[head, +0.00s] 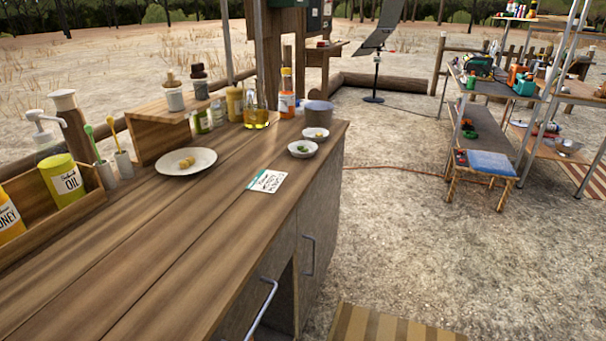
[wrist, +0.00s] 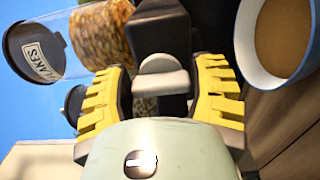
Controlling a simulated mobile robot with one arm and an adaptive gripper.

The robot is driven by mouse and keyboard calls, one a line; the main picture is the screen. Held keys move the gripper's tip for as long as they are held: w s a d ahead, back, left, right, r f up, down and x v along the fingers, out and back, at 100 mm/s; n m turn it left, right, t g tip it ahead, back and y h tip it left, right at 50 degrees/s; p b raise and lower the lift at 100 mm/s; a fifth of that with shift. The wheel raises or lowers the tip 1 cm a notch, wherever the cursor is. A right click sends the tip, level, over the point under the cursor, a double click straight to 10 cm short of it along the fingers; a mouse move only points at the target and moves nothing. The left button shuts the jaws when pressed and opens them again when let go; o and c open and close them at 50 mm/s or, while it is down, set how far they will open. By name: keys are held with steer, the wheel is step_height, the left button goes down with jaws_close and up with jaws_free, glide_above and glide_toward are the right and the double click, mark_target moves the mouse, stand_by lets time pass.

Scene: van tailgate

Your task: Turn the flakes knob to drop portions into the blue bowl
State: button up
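In the wrist view, a clear canister labelled FLAKES (wrist: 42,45) with brown flakes (wrist: 103,34) in it lies across the top left. A light grey knob (wrist: 160,78) on a dark housing (wrist: 160,30) is in the middle. My gripper (wrist: 162,72) has its yellow fingers on both sides of the knob, with almost no gap, and looks shut on it. A round blue-rimmed bowl (wrist: 248,62), brown inside, is at the top right. The head view shows neither the dispenser, the blue bowl nor my gripper.
In the head view, a wooden counter (head: 150,250) holds a plate (head: 187,161), small bowls (head: 303,149), a card (head: 267,181), an oil tin (head: 65,182) and several bottles. Metal shelves (head: 500,90) and a blue-topped stool (head: 490,163) stand at the right. The counter's front is clear.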

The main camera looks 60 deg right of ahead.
steer(key=o, duration=0.4)
steer(key=shift+o, duration=0.2)
steer(key=v, duration=1.2)
stand_by(0.6)
